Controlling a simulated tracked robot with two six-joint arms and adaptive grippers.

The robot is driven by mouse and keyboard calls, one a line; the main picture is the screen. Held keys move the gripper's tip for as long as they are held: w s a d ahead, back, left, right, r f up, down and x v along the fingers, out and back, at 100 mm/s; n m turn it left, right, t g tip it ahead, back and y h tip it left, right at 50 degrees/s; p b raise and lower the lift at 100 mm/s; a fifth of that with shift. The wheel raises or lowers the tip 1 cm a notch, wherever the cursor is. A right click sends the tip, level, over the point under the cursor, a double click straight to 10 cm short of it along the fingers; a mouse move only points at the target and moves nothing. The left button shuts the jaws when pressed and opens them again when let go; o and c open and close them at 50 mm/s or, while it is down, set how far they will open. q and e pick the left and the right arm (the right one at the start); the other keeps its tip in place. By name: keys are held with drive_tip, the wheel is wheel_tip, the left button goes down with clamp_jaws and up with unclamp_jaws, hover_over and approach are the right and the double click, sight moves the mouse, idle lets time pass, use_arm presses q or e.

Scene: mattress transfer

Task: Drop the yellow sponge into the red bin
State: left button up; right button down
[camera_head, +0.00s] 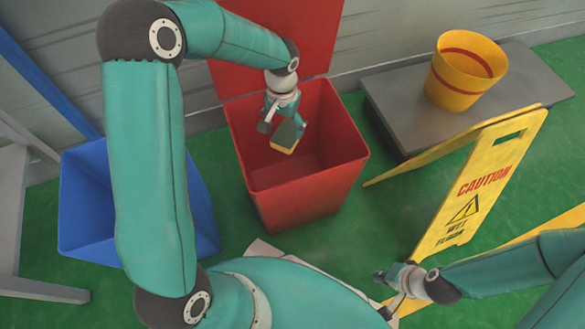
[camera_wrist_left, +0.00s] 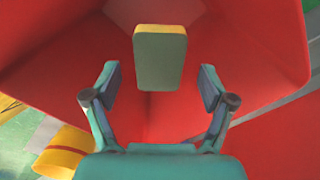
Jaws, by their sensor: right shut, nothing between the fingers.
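The red bin (camera_head: 310,197) stands open on the green floor, and its red walls fill much of the left wrist view (camera_wrist_left: 50,70). My left gripper (camera_head: 282,120) is over the bin's opening, pointing down. Its fingers are spread wide in the left wrist view (camera_wrist_left: 160,85). The sponge (camera_head: 287,134), with a green-grey face and a yellow edge, is just below the fingers, inside the bin's outline. In the left wrist view the sponge (camera_wrist_left: 160,60) has a clear gap on both sides, touching neither finger. My right gripper (camera_head: 385,291) is low at the lower right, shut and empty.
A blue bin (camera_head: 88,200) stands left of the red bin, partly behind my left arm. A yellow bucket (camera_head: 455,88) with a red band sits on a grey platform (camera_head: 405,95) at the right. A yellow caution sign (camera_head: 480,185) stands on the floor near my right gripper.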

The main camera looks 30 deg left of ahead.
use_arm(q)
drive_tip(key=shift+o, duration=0.3)
drive_tip(key=shift+r, duration=0.15)
wheel_tip(320, 180, up, 12)
idle(0.4)
drive_tip(key=shift+f, duration=0.25)
